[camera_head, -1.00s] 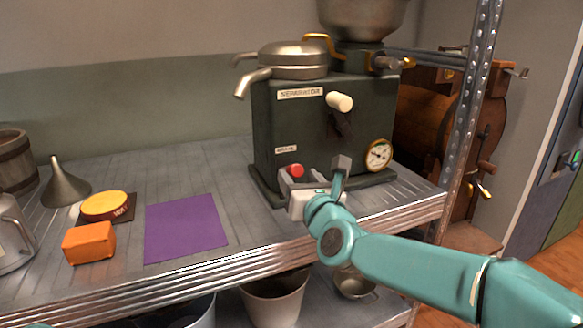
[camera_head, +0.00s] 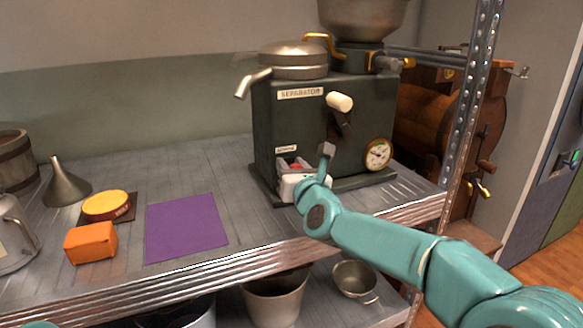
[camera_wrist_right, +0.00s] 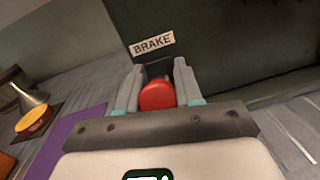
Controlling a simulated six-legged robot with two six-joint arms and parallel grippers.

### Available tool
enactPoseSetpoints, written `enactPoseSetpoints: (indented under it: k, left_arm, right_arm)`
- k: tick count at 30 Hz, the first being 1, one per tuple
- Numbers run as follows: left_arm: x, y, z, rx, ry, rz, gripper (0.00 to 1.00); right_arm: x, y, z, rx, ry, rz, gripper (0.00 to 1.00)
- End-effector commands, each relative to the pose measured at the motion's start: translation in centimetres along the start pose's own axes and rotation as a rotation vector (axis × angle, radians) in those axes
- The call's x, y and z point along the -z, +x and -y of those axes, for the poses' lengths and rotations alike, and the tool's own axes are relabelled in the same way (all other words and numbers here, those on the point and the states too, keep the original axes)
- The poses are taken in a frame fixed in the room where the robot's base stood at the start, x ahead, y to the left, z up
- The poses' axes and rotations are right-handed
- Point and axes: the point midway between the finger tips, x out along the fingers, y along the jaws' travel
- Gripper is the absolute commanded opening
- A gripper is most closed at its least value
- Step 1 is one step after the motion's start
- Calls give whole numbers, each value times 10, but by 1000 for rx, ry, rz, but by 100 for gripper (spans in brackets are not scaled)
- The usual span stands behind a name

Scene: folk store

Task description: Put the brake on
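The separator (camera_head: 340,115) is a dark green machine on the metal shelf. Its brake knob (camera_wrist_right: 157,96) is red and sits low on the front, below a white BRAKE label (camera_wrist_right: 152,44). The knob also shows in the head view (camera_head: 295,167), partly covered by my fingers. My right gripper (camera_wrist_right: 158,85) has one grey finger on each side of the knob, and both look to be against it. The gripper also shows in the head view (camera_head: 292,168), low at the machine's front. My left gripper is out of view.
A crank with a cream handle (camera_head: 340,101) and a gauge (camera_head: 378,154) are on the machine front. A purple mat (camera_head: 186,228), orange block (camera_head: 90,243), yellow-topped round item (camera_head: 106,206) and funnel (camera_head: 64,185) are to the left. A metal post (camera_head: 470,110) stands right.

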Motion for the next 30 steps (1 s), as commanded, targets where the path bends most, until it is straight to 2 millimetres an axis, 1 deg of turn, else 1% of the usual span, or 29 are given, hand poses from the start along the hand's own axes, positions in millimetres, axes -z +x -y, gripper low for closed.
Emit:
enactPoseSetpoints:
  k: [2, 5, 9, 11, 12, 13, 21, 24, 30]
  left_arm:
    - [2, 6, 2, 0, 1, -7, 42]
    - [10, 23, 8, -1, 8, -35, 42]
    - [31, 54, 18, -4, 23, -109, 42]
    - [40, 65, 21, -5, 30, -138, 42]
    - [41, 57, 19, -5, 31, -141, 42]
    - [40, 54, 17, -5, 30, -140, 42]
    - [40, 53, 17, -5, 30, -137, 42]
    - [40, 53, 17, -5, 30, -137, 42]
    - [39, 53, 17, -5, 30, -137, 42]
  right_arm:
    - [3, 0, 0, -2, 0, 6, 0]
    - [9, 0, 0, -5, 2, 33, 0]
    - [15, -2, 2, -12, 8, 105, 0]
    - [17, -3, 3, -15, 10, 159, 0]
    - [11, -3, 3, -19, 13, 200, 0]
    - [9, -4, 2, -24, 17, 229, 0]
    - [14, -7, 1, -53, 38, 442, 0]
    - [15, -8, 0, -57, 39, 479, 0]
    - [14, -9, 0, -59, 40, 491, 0]
